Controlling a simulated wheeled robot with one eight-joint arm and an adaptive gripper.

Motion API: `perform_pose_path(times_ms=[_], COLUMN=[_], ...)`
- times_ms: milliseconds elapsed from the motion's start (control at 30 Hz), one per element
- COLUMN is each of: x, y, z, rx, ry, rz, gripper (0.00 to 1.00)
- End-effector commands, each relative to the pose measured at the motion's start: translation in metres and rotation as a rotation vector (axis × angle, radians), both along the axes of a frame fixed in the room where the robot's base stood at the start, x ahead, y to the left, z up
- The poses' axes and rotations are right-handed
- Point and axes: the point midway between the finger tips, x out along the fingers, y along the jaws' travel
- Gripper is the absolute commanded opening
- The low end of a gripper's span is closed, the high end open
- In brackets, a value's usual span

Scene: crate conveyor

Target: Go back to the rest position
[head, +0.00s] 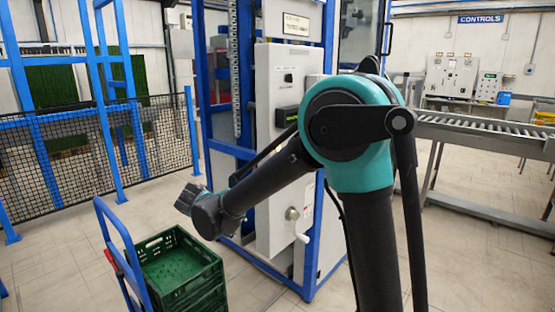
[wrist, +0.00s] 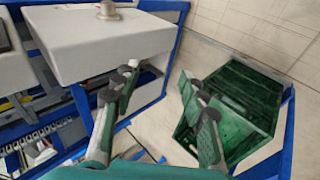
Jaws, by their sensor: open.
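My gripper (head: 186,199) reaches out to the left in the head view, above and beside the green crates, clear of them. Its two fingers also show in the wrist view (wrist: 155,80), spread apart with nothing between them. My arm is bent, with the elbow high in the middle of the head view. A stack of green crates (head: 190,285) stands at the lower left on a blue hand truck (head: 122,240). The top crate looks empty, and a green crate (wrist: 250,90) also shows right of the fingers in the wrist view.
A black mesh fence (head: 95,150) is at the left. A roller conveyor (head: 490,135) runs at the right. Open floor lies between the fence and the cabinet.

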Motion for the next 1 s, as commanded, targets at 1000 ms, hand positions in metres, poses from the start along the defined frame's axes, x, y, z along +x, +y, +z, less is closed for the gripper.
perform_pose_path(times_ms=[1000], x=[-0.190], y=[-0.333], z=[-0.096], rx=[0.738], ry=[0.147], rz=[-0.696], gripper=[0.43])
